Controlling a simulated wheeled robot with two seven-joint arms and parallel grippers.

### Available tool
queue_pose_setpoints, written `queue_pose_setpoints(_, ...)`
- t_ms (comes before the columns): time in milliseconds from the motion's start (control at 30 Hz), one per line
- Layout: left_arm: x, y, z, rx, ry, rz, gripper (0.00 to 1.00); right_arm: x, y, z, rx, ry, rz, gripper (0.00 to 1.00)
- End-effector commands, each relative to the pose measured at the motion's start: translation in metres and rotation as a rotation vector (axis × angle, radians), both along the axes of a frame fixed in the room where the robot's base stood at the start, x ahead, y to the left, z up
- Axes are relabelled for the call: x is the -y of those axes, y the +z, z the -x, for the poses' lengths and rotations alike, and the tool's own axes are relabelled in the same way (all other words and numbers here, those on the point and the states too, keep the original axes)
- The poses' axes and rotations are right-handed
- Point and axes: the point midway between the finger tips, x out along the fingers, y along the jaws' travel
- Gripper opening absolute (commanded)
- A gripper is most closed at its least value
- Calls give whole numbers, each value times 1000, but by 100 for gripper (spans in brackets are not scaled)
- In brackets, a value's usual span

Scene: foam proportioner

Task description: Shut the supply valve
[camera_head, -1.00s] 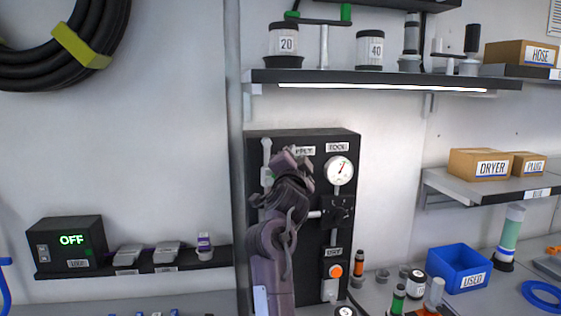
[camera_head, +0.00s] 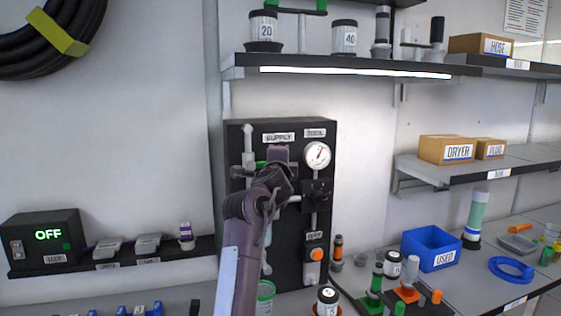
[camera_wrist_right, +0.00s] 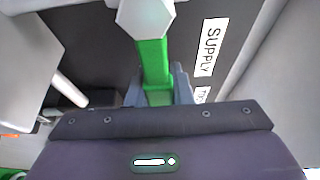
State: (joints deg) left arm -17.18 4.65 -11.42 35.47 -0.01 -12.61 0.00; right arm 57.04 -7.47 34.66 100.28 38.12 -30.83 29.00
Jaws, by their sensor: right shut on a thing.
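The supply valve's green lever (camera_head: 261,163) sits on the vertical pipe at the left of the black panel, under the SUPPLY label (camera_head: 279,137). It points right, across the pipe. In the right wrist view the green lever (camera_wrist_right: 153,62) runs from a pale hexagonal hub (camera_wrist_right: 146,18) into my right gripper (camera_wrist_right: 158,90), whose fingers are shut around its outer part. In the head view my right gripper (camera_head: 278,156) and wrist hide the lever's end and part of the panel. My left gripper is not in view.
The black panel (camera_head: 236,205) also carries a round gauge (camera_head: 317,155), a black valve (camera_head: 316,192) and an orange button (camera_head: 316,254). A shelf (camera_head: 350,72) overhangs it. Bottles and a blue bin (camera_head: 431,248) stand on the bench at right.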

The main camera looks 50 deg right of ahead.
Motion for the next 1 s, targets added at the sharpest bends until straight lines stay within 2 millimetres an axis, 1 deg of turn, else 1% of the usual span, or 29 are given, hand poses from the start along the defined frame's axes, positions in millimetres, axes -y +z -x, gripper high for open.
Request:
queue_pose_setpoints(33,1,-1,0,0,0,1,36,0,-3,0,2,0,-10,0)
queue_pose_setpoints(467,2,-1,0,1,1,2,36,0,-4,0,6,-1,-21,0)
queue_pose_setpoints(500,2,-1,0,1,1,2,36,0,-5,0,6,-1,-21,22)
queue_pose_setpoints(633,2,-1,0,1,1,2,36,0,-4,0,5,-1,-19,39)
queue_pose_setpoints(667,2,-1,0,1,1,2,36,0,-4,0,6,-1,-18,42)
queue_pose_setpoints(900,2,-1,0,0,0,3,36,0,-2,0,6,-1,-14,42)
queue_pose_setpoints(1000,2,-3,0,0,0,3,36,-4,-3,3,6,0,-13,42)
